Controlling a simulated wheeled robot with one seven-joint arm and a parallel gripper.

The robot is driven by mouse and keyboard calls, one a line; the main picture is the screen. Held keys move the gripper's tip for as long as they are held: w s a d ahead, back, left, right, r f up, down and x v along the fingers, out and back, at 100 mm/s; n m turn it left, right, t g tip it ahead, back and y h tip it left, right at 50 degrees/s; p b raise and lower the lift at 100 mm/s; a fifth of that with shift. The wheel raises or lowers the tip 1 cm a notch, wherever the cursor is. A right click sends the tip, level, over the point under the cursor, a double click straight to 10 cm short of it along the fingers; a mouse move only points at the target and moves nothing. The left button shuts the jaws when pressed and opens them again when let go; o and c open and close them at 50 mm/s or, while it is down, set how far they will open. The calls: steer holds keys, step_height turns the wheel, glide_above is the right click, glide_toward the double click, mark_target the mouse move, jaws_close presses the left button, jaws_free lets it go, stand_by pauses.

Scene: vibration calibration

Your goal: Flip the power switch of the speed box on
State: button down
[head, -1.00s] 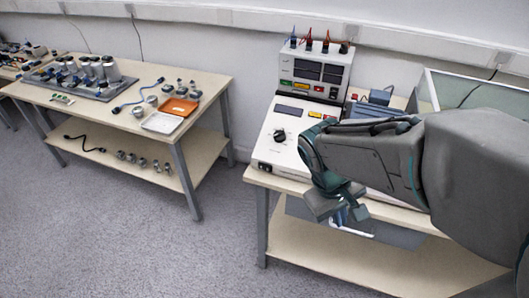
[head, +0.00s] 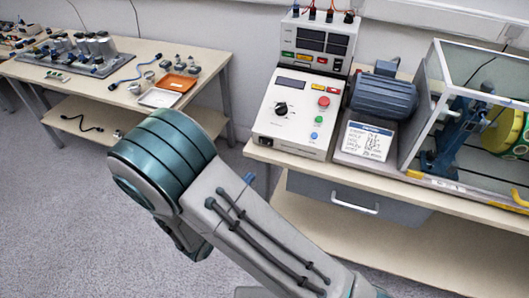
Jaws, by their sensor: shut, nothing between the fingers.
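The speed box (head: 268,125) is a white sloped console on the right-hand table. Its top has a small display (head: 291,83), a black dial (head: 281,109), a red button (head: 323,101), and blue and green buttons. A small dark switch (head: 264,141) shows at the left of its front face; its position is too small to tell. My gripper (head: 248,180) is mostly hidden behind my arm; only a small blue tip shows, just in front of the table edge below the box. It is shut and empty, apart from the box.
A meter unit (head: 322,45) stands behind the box. A blue motor (head: 383,96), a labelled plate (head: 367,141) and a clear-walled enclosure (head: 410,120) are to its right. A drawer (head: 345,196) hangs below the tabletop. Another table (head: 120,80) with parts stands left.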

mark_target(270, 144)
steer(key=shift+s+a+f+n+t+y, duration=0.1)
steer(key=shift+a+f+n+t+y, duration=0.15)
steer(key=shift+a, duration=0.2)
steer(key=shift+a+f+n+t+y, duration=0.15)
steer(key=shift+a+f+n+y, duration=0.1)
steer(key=shift+a+n, duration=0.15)
steer(key=p+x, duration=0.1)
steer(key=x, duration=1.3)
steer(key=shift+p, duration=0.35)
steer(key=shift+d, duration=0.1)
steer(key=shift+d, duration=0.1)
steer(key=shift+r, duration=0.1)
